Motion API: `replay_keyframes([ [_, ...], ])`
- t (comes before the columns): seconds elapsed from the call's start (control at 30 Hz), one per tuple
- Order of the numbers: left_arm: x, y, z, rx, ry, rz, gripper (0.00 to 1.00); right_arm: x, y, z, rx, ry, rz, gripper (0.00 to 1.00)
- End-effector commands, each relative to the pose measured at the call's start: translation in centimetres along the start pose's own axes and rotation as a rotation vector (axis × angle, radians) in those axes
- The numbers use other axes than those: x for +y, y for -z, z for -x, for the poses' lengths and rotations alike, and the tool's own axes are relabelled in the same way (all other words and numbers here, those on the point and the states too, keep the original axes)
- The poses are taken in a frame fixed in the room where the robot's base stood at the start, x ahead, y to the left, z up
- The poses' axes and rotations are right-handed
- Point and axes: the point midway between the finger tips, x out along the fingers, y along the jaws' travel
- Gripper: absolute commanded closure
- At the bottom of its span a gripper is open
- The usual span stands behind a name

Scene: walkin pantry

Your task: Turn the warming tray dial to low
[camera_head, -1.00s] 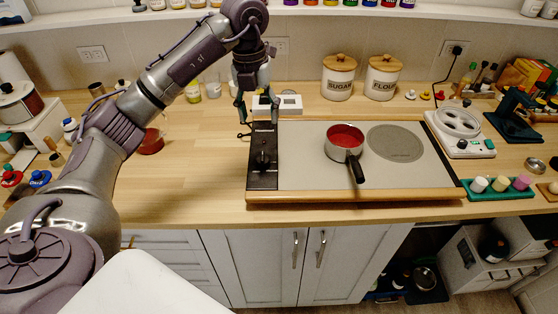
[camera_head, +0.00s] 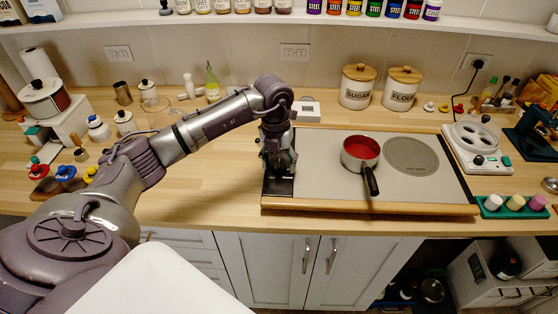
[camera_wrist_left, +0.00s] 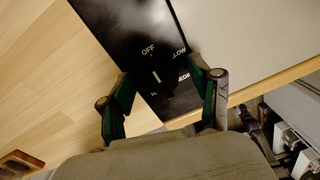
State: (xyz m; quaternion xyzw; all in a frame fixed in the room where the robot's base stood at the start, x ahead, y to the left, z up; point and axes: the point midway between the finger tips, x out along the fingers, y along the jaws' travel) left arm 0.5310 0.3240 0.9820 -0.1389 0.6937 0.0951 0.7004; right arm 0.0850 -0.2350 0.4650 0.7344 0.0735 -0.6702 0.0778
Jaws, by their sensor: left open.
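The warming tray (camera_head: 320,185) lies on the wooden counter with a black control panel (camera_head: 279,186) along its left side. In the left wrist view the dial (camera_wrist_left: 157,77) is a dark knob with a short white mark, on the black panel among white labels. OFF and LOW can be read; the other labels are partly covered or unclear. My left gripper (camera_head: 278,162) is over the panel and hides the dial in the head view. In the wrist view its green-padded fingers (camera_wrist_left: 160,75) are open, one to each side of the dial. Contact cannot be told.
A red-filled saucepan (camera_head: 360,150) stands on the tray, its black handle toward the front. SUGAR (camera_head: 357,87) and FLOUR (camera_head: 402,90) canisters stand behind. A small white device (camera_head: 306,109) sits behind the panel.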

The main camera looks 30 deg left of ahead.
Motion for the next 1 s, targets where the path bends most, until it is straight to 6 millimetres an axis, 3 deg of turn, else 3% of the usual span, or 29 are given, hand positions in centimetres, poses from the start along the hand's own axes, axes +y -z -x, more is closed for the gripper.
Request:
replay_keyframes([
  [0.23, 0.00, 0.00, -0.07, 0.000, 0.000, 0.000, 0.40, 0.26, -0.07, -0.01, -0.001, -0.003, 0.000, 0.59],
  [0.57, 0.02, -0.01, -0.04, 0.000, 0.000, 0.001, 0.95, 0.23, -0.07, 0.00, -0.001, -0.003, 0.000, 0.59],
  [1.0, 0.04, -0.11, -0.15, 0.003, -0.001, -0.092, 0.97, 0.14, -0.14, -0.96, -0.001, -0.002, 0.001, 0.59],
])
